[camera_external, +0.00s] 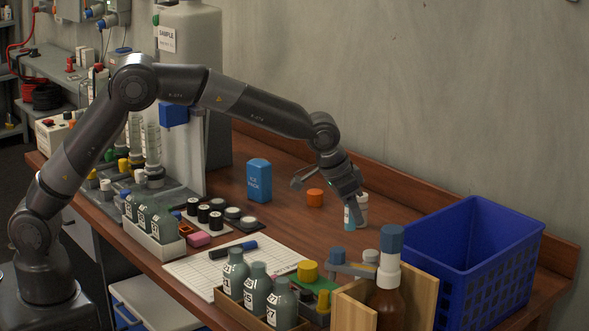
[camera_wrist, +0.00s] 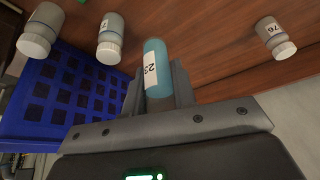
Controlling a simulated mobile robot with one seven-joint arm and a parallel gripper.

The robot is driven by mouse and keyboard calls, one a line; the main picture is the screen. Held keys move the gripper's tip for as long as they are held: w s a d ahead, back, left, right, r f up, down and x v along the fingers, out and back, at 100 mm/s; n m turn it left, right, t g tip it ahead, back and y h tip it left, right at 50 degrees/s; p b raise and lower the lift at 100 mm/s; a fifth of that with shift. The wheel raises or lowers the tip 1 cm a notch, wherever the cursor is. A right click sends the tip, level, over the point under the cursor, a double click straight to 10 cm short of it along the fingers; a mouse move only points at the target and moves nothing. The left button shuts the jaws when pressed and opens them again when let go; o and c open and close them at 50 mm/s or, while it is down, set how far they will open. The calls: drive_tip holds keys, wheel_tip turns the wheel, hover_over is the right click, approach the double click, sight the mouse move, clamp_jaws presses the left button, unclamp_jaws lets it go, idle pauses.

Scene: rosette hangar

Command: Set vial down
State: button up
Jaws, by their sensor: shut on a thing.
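The light-blue vial (camera_external: 349,217), with a white label reading 23, is between the fingers of my gripper (camera_external: 352,203). The gripper is shut on it, over the wooden table right of the middle. The vial looks upright in the external view, its lower end at or near the tabletop; I cannot tell whether it touches. In the wrist view the vial (camera_wrist: 157,65) shows between the two fingers (camera_wrist: 157,88), its label facing the camera and one end hidden by the gripper. A white-capped container (camera_external: 362,209) stands close behind it at the right.
A blue crate (camera_external: 450,268) stands to the right. An orange object (camera_external: 315,198) and a blue ice pack (camera_external: 259,180) are to the left. Other capped vials (camera_wrist: 110,40), one marked 76 (camera_wrist: 272,35), show in the wrist view.

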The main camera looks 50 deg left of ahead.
drive_tip(key=shift+w+d+f, duration=0.1)
drive_tip(key=shift+d+f, duration=0.05)
drive_tip(key=shift+d, duration=0.1)
drive_tip(key=w+a+f, duration=0.2)
drive_tip(key=w, duration=0.1)
drive_tip(key=w+a+f, duration=0.2)
drive_tip(key=w, duration=0.1)
drive_tip(key=w+a+f, duration=0.2)
drive_tip(key=w, duration=0.1)
drive_tip(key=shift+a+f, duration=0.3)
drive_tip(key=shift+f, duration=2.05)
drive_tip(key=shift+f, duration=0.1)
drive_tip(key=o, duration=1)
